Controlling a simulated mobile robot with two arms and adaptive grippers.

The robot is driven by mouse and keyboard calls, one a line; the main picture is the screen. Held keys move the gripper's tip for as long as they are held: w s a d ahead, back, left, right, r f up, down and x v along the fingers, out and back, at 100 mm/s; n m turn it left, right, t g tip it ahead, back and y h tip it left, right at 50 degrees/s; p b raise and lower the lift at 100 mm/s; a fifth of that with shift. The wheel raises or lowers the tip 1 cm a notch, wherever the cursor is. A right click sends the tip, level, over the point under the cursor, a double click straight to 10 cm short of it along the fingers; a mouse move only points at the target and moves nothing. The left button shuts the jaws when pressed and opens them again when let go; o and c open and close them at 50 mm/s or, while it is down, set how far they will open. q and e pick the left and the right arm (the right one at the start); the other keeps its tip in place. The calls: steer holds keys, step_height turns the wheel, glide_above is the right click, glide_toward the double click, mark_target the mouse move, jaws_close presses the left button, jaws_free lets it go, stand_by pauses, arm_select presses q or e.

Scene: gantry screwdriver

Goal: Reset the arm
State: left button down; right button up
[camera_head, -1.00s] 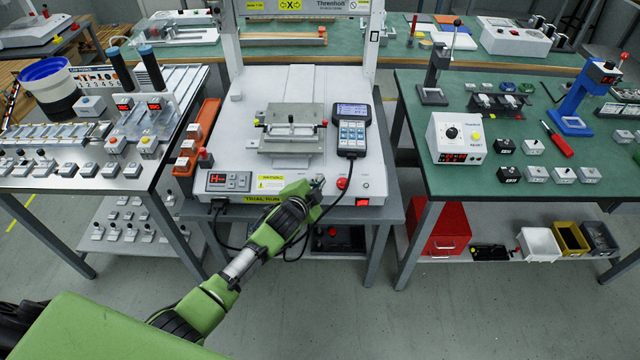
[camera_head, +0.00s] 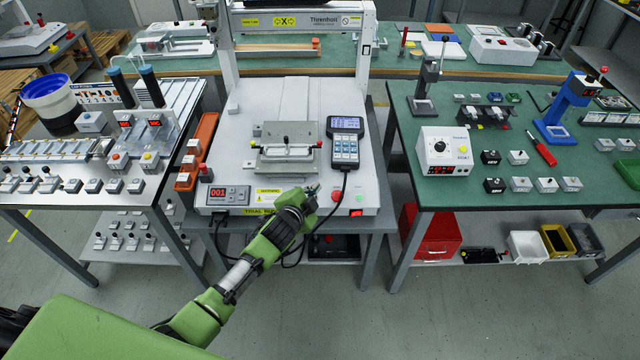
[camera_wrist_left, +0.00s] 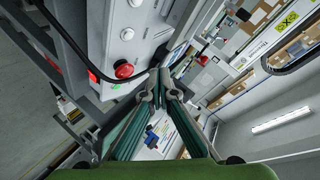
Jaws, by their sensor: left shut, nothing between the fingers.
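My left gripper (camera_head: 311,190) is over the front edge of the white gantry machine's base (camera_head: 310,100), just left of the red button (camera_head: 336,195). Its fingers are shut and empty; in the left wrist view the fingertips (camera_wrist_left: 160,88) meet. The red button also shows there (camera_wrist_left: 123,71), left of the fingertips and apart from them. The front display (camera_head: 229,194) reads 001 in red. A metal fixture (camera_head: 288,148) sits on the base. A teach pendant (camera_head: 345,140) with a lit screen lies to its right. My right gripper is not in view.
A lit red switch (camera_head: 357,212) is at the base's front right. A pendant cable runs down past my gripper. Side benches stand left and right, the right one with a green top (camera_head: 460,215). A red box (camera_head: 430,235) is on its lower shelf. The floor in front is clear.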

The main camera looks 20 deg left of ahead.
arm_select(q)
steer(key=s+a+f+n+g, duration=0.1)
steer(key=s+f+n+g, duration=0.15)
steer(key=s+f, duration=0.95)
steer(key=s+a+f+n+g, duration=0.25)
steer(key=s+f, duration=0.65)
steer(key=f, duration=0.5)
steer(key=s+f+n+g, duration=0.1)
steer(key=s+f, duration=0.3)
steer(key=s, duration=0.8)
steer(key=s+f+n+g, duration=0.1)
steer(key=s+f+g, duration=0.2)
steer(key=s, duration=1)
steer(key=s+f+n+g, duration=0.2)
steer(key=s+f, duration=0.5)
steer(key=s, duration=0.5)
steer(key=shift+s+a+f+g+y, duration=0.2)
steer(key=shift+s+g+y, duration=0.1)
steer(key=shift+g, duration=0.2)
